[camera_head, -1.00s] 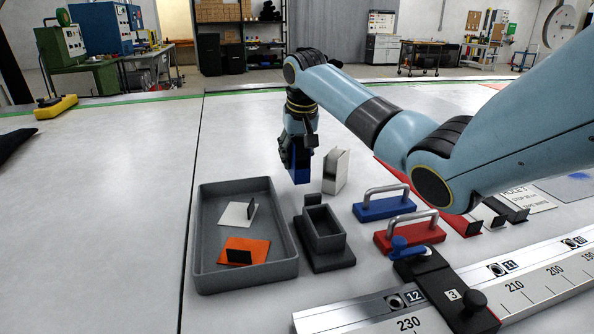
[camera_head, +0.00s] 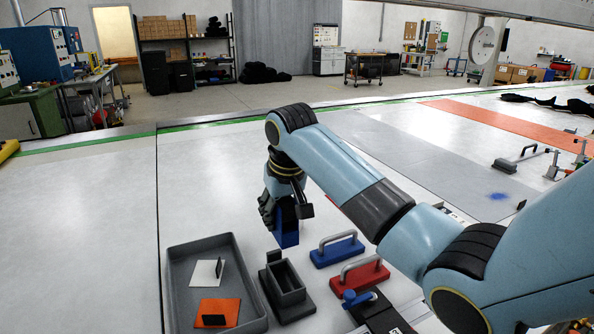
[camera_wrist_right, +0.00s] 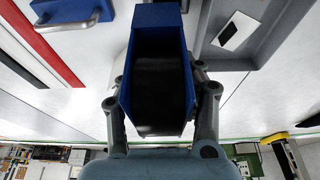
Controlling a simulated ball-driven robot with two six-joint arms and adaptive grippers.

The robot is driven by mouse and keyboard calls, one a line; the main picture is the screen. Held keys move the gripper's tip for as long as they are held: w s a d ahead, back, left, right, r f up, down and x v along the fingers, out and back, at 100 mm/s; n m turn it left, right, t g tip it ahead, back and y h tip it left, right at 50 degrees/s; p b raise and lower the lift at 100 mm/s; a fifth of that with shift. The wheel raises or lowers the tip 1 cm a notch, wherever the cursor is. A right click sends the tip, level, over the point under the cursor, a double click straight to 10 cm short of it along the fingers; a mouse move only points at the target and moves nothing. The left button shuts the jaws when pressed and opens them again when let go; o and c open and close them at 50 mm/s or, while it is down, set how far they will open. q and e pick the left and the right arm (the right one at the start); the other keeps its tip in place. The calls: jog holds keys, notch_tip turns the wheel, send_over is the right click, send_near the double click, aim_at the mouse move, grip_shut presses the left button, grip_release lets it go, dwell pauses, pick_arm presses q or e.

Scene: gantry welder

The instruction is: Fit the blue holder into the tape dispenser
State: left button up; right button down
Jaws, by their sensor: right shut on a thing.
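The blue holder (camera_head: 287,234) is a small blue block-like piece held upright in my right gripper (camera_head: 279,212). In the right wrist view the holder (camera_wrist_right: 158,15) is a blue frame around a dark inside, with a gripper finger on each side. My right gripper is shut on it. The dark grey tape dispenser (camera_head: 293,297), with an open rectangular pocket and a small post at its back, stands on the table. The holder is behind the dispenser in the head view, apart from it. My left gripper is not in view.
A grey tray (camera_head: 176,300) with a white card (camera_head: 205,273) and an orange card (camera_head: 214,309) lies left of the dispenser. Blue (camera_head: 337,251) and red (camera_head: 362,277) handled blocks stand to its right. The table left of the tray is clear.

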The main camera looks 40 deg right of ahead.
aim_at(282, 245)
jog(key=s+a, duration=0.1)
jog(key=s+a+p, duration=0.1)
jog(key=shift+s+r+p, duration=0.1)
jog(key=shift+s+p, duration=0.2)
jog(key=shift+s, duration=0.05)
jog(key=shift+s+a+f, duration=0.1)
jog(key=shift+s+f, duration=0.1)
jog(key=shift+s, duration=0.05)
jog(key=shift+s+f, duration=0.1)
jog(key=shift+f, duration=1.3)
notch_tip(282, 245, down, 2)
jog(key=shift+f, duration=0.1)
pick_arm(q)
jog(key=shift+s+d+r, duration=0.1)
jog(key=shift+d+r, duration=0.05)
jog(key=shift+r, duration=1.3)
pick_arm(e)
jog(key=shift+f, duration=0.55)
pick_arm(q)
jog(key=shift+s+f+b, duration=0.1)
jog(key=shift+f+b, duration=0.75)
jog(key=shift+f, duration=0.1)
pick_arm(e)
jog(key=shift+f, duration=1.8)
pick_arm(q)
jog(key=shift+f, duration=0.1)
pick_arm(e)
jog(key=shift+s+f, duration=0.1)
jog(key=shift+f, duration=0.05)
